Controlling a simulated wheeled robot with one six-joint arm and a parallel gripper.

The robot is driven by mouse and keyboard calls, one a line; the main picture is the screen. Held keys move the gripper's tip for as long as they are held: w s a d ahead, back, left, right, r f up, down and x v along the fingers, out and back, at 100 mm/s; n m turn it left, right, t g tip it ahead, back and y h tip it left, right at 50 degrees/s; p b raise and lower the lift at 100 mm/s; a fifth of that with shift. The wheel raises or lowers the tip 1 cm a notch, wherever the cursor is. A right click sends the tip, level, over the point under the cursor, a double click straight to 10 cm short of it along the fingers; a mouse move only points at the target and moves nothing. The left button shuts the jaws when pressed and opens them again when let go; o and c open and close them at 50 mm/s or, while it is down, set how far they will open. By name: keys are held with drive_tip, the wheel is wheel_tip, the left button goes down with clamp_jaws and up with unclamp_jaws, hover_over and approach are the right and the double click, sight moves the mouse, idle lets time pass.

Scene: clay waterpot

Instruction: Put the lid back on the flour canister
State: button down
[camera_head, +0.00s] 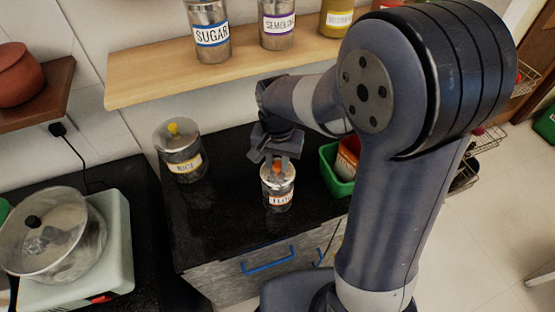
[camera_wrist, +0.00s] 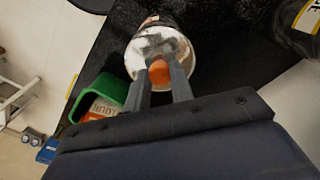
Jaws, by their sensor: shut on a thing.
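The flour canister (camera_head: 279,200) stands upright on the black counter, with an orange-edged label facing the front. The lid (camera_wrist: 155,49) is a round pale metallic disc with an orange knob (camera_wrist: 160,72). My gripper (camera_head: 277,158) is above the canister and shut on the knob, which shows between the fingers in the wrist view (camera_wrist: 160,85). The lid is at the canister's mouth and looks roughly level. I cannot tell whether it rests on the rim or hovers just above it. My fingers hide part of the lid.
A rice canister (camera_head: 181,158) with a yellow knob stands to the left on the counter (camera_head: 225,215). A green bin (camera_head: 331,172) holding packets is close on the right. A wooden shelf (camera_head: 150,88) with several canisters runs above. A pot (camera_head: 50,235) is at far left.

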idle(0.3)
drive_tip(key=c, duration=0.7)
unclamp_jaws()
drive_tip(key=shift+r, duration=0.15)
drive_tip(key=shift+r+p, duration=2.8)
drive_tip(key=shift+r, duration=0.55)
clamp_jaws()
drive_tip(key=shift+f, duration=0.15)
